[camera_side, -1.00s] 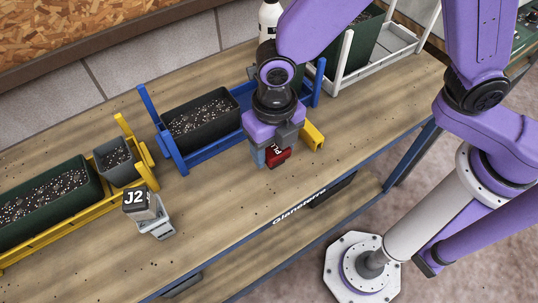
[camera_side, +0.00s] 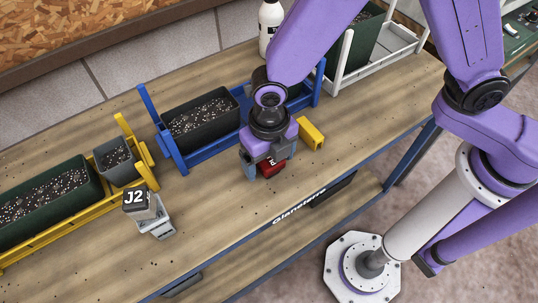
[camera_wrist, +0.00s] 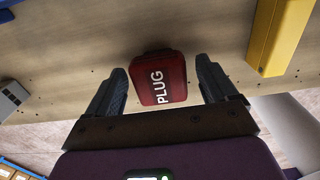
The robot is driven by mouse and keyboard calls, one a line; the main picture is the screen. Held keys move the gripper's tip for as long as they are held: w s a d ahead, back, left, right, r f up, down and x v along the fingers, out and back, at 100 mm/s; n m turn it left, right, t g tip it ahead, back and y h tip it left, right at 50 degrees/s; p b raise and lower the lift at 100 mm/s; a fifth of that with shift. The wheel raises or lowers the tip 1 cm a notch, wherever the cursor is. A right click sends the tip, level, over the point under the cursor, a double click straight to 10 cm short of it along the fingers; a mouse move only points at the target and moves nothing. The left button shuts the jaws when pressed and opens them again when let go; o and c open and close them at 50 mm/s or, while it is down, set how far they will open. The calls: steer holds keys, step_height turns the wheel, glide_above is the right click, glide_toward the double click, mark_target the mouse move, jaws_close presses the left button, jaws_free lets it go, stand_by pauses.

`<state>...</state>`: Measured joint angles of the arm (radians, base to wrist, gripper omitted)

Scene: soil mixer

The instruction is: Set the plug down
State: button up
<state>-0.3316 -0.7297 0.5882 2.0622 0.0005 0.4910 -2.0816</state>
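The red plug, lettered PLUG, shows below my gripper in the side view (camera_side: 271,169), at the front part of the wooden bench. In the wrist view the plug (camera_wrist: 160,78) sits between my two dark fingers, with a visible gap at the right finger and a narrow one at the left. My gripper (camera_wrist: 165,90) looks open around the plug; it also shows from above in the side view (camera_side: 268,168). The plug appears to be at the bench surface, but my gripper hides part of it and its underside contact is not clear.
A yellow block (camera_side: 311,133) stands close to the right of my gripper. A blue rack (camera_side: 178,152) holding a dark soil planter (camera_side: 200,118) is behind it. A J2 block (camera_side: 140,204) on a grey piece stands left. The bench front between them is clear.

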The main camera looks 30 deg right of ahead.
step_height(320, 180, up, 12)
steer(key=shift+r, duration=0.2)
stand_by(0.6)
steer(key=s+d+m, duration=0.4)
steer(key=d+m, duration=0.3)
steer(key=d, duration=0.2)
steer(key=s+d+r+m, duration=0.1)
steer(key=s+d+m, duration=0.3)
steer(key=d+m, duration=0.4)
steer(key=s+d+r+m, duration=0.1)
steer(key=s+d+m, duration=0.3)
steer(key=d+m, duration=0.4)
steer(key=shift+s+d+r, duration=0.15)
steer(key=shift+s+d, duration=0.15)
steer(key=shift+d, duration=1.3)
